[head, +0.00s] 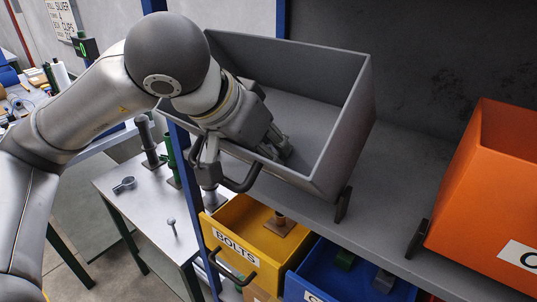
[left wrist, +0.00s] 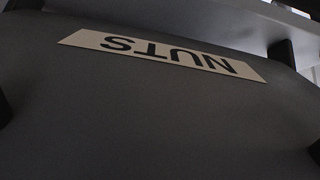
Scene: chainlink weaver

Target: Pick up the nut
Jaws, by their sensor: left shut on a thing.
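No nut shows clearly in either view. A grey bin (head: 345,125) stands on the shelf, and the part of its inside that I see looks bare. Its front carries a label reading NUTS (left wrist: 165,52), upside down in the left wrist view. My left gripper (head: 240,152) is at the bin's front rim, with one finger inside and another outside near the black handle (head: 243,181). It appears shut on the bin's front wall. The arm hides part of the bin's left side and front. My right gripper is not in view.
A yellow BOLTS bin (head: 238,248) and a blue bin (head: 300,285) sit below the shelf. An orange bin (head: 490,205) stands on the shelf (head: 385,215) at right. A metal side table (head: 148,205) holds a loose bolt (head: 172,226), an eye-shaped part (head: 124,184) and upright posts.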

